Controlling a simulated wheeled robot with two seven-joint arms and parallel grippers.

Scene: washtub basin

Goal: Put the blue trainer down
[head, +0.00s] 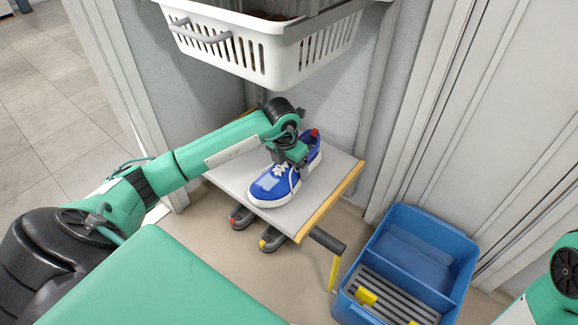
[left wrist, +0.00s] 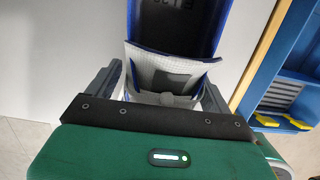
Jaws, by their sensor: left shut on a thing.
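The blue trainer (head: 276,184) has white laces and a white sole and is at the small grey-topped table (head: 327,187), toe pointing to the lower left. It looks to be on or just above the tabletop; I cannot tell if the sole touches. My left gripper (head: 291,160) is over the middle of the trainer and shut on it. In the left wrist view the trainer (left wrist: 176,62) lies between the two fingers, with its open collar at the top. The gripper hides part of the trainer's upper. Of my right arm only a green part shows at the lower right; its gripper is out of view.
A white slotted basket (head: 262,50) hangs above the table at the back. A blue divided tub (head: 418,250) with a grey grate and yellow pieces stands right of the table. Grey and red-yellow items (head: 270,240) lie under the table's front edge. Bare tabletop shows around the trainer.

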